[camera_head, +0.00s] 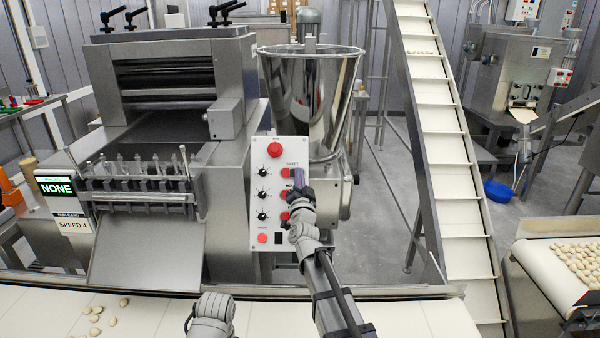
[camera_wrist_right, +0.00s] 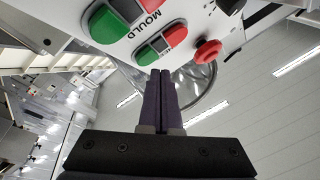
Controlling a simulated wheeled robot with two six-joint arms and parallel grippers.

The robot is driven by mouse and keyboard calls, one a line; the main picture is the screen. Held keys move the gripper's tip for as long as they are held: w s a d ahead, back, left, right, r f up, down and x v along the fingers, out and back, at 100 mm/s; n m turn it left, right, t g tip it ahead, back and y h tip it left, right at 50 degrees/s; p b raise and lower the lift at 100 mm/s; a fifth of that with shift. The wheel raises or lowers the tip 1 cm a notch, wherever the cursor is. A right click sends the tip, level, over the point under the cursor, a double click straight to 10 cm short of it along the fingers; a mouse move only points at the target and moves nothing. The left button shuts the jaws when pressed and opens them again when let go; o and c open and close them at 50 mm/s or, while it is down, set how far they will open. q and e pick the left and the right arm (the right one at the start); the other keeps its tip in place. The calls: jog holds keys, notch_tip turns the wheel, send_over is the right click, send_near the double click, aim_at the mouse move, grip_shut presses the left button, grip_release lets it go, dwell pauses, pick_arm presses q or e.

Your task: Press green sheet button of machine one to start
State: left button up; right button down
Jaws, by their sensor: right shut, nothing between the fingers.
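The white control panel (camera_head: 265,205) of the machine faces me in the head view. Its SHEET button shows a red half (camera_head: 287,172); my right gripper covers the rest. In the right wrist view the SHEET button has a green half (camera_wrist_right: 148,55) and a red half (camera_wrist_right: 175,36). My right gripper (camera_head: 299,178) is shut and empty, its dark fingers pointing at the panel. In the wrist view its fingertips (camera_wrist_right: 161,73) are close to the green half; I cannot tell whether they touch. Part of my left arm shows at the bottom; its gripper does not.
A red mushroom knob (camera_head: 275,149) sits above the SHEET button, and the MOULD button (camera_wrist_right: 108,21) is beside it. Black dials (camera_head: 263,194) line the panel's left side. A metal hopper (camera_head: 311,95) stands behind. A display (camera_head: 57,189) reads NONE. A conveyor (camera_head: 150,310) runs in front.

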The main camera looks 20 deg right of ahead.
jog(key=shift+s+r, duration=0.1)
jog(key=s+p, duration=0.1)
jog(key=s+r, duration=0.1)
jog(key=s+a+r+p, duration=0.1)
jog(key=s, duration=0.1)
jog(key=shift+r+p, duration=0.25)
jog(key=shift+p, duration=0.05)
jog(key=shift+a, duration=0.1)
dwell(0.5)
jog(key=s+a+f+n+g+y, duration=0.2)
jog(key=a+f+n+g+y, duration=0.2)
jog(key=a+f+n+y, duration=0.55)
jog(key=s+a+f+n+g+h, duration=0.1)
jog(key=s+a+f+n+g, duration=0.1)
jog(key=s+a+f+g, duration=0.65)
jog(key=s+d+f+n+g+h, duration=0.1)
jog(key=s+f+g, duration=0.3)
jog(key=s, duration=0.7)
jog(key=s+d+f+n+g+h+p, duration=0.1)
jog(key=s+f+g+h, duration=0.3)
jog(key=s, duration=0.8)
jog(key=shift+s+n, duration=0.2)
jog(key=shift+n, duration=0.15)
